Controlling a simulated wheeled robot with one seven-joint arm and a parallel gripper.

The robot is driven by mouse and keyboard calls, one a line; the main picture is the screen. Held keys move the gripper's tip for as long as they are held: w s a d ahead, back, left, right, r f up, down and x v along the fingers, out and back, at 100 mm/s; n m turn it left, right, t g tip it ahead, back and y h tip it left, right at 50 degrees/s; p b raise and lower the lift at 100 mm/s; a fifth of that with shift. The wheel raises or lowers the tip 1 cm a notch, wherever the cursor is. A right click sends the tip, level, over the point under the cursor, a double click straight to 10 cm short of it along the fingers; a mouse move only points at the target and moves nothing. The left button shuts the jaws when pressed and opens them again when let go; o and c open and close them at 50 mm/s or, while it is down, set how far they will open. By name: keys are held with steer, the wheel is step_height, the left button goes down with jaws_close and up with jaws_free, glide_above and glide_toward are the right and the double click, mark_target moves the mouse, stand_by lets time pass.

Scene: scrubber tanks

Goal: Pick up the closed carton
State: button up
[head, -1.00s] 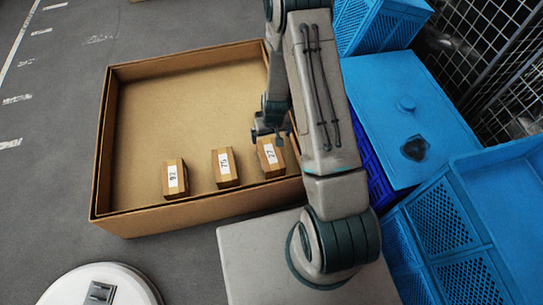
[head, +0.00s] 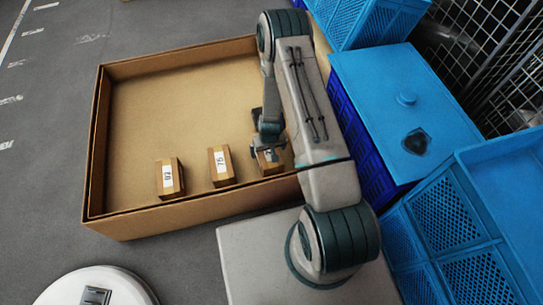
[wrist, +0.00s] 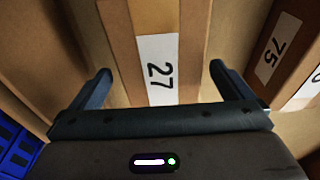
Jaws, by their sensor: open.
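Three small closed cartons stand in a row inside a large open cardboard box (head: 150,222). The left carton is labelled 92 (head: 169,178), the middle one 75 (head: 221,165), and the right one 27 (head: 268,163). My gripper (head: 267,148) is over carton 27 and partly hides it in the head view. In the wrist view my gripper (wrist: 160,82) is open, with one finger on each side of carton 27 (wrist: 180,45) and gaps between fingers and carton. Carton 75 also shows at the right of the wrist view (wrist: 277,48).
The box's right wall is close to carton 27; its back area is empty. Blue crates (head: 365,150), one with a light blue lid (head: 390,90), stand right of the box. A wire cage (head: 490,60) is beyond them. A white round object (head: 95,288) is at front left.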

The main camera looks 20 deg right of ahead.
step_height(320, 180, down, 5)
steer(key=shift+w+a+f+b, duration=0.1)
steer(key=shift+b, duration=1.1)
steer(key=shift+r, duration=0.2)
steer(key=c, duration=1.2)
